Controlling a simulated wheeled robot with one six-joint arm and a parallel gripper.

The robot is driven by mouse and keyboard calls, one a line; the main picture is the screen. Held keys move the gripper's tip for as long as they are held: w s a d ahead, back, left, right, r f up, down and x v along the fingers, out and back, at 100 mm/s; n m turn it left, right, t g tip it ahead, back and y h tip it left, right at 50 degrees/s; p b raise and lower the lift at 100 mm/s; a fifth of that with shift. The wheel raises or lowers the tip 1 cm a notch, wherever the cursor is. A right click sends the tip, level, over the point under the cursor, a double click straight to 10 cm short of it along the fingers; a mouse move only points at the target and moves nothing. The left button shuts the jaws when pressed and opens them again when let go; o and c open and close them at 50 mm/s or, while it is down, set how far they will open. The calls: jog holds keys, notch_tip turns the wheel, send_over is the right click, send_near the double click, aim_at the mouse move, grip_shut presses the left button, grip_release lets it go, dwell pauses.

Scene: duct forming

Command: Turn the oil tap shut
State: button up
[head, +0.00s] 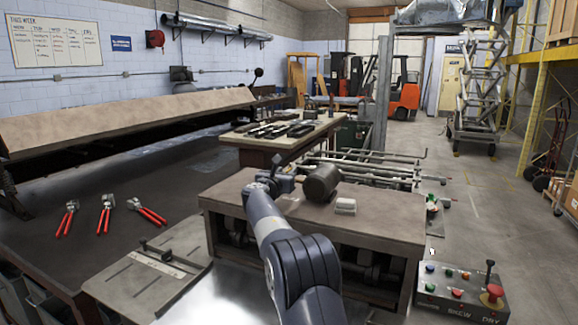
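My gripper (274,172) is at the end of my arm, above the far left part of a brown-topped bench (385,217). It is small and dark here, and I cannot tell whether its fingers are open or shut. A dark grey cylinder (322,183) lies on the bench just right of my gripper, with a small block (345,206) beside it. I cannot make out the oil tap for sure. A small green and red fitting (432,205) shows past the bench's right edge, too small to tell what it is. My arm hides part of the bench.
A control box (462,294) with coloured buttons stands at the lower right. Long metal rods (375,165) lie behind the bench. Red-handled snips (107,213) lie on the dark table at left. A tool table (285,135) stands farther back. The floor (480,195) at right is largely open.

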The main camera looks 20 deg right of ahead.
aim_at(289, 169)
jog(key=shift+p+x, duration=0.75)
jog(key=shift+x, duration=1.1)
jog(key=shift+c, duration=0.2)
grip_shut()
